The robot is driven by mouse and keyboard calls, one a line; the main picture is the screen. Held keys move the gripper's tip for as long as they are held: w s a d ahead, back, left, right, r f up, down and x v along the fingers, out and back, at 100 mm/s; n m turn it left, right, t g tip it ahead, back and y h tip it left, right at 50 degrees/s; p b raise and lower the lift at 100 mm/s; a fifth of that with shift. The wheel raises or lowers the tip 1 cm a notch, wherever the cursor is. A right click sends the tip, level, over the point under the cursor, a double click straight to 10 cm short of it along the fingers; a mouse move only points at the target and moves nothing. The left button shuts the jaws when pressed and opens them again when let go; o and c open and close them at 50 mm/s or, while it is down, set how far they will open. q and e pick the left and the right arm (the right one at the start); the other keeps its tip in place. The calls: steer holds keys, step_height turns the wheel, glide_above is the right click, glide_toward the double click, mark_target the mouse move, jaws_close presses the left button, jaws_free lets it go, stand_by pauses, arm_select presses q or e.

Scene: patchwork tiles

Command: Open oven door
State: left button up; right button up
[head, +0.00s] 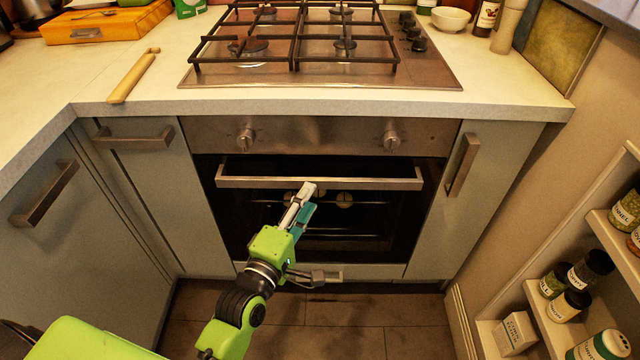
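The oven (405,215) is built in under the counter, with a dark glass front. Its door handle (370,184) is a wide metal bar across the top of the door. The door looks upright and shut; I cannot tell if there is a small gap at its top. My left gripper (325,232) is in front of the door with its fingers spread and nothing visible between them. Its upper finger, with a teal pad, reaches up to just below the handle's middle in the picture; I cannot tell if they touch. My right gripper is not in view.
Above the door is a control panel (320,136) with two knobs. A gas hob (430,75) sits on the counter. A cupboard handle (462,165) is right of the oven. A shelf with jars (568,304) stands at the right. The floor (400,335) before the oven is clear.

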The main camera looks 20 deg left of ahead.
mark_target(318, 185)
arm_select(q)
steer(key=w, duration=0.6)
steer(key=shift+w+d+b, duration=0.3)
steer(key=shift+w+d, duration=0.05)
steer(key=shift+d, duration=0.05)
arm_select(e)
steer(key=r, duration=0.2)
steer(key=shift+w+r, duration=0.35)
arm_select(q)
jaws_close()
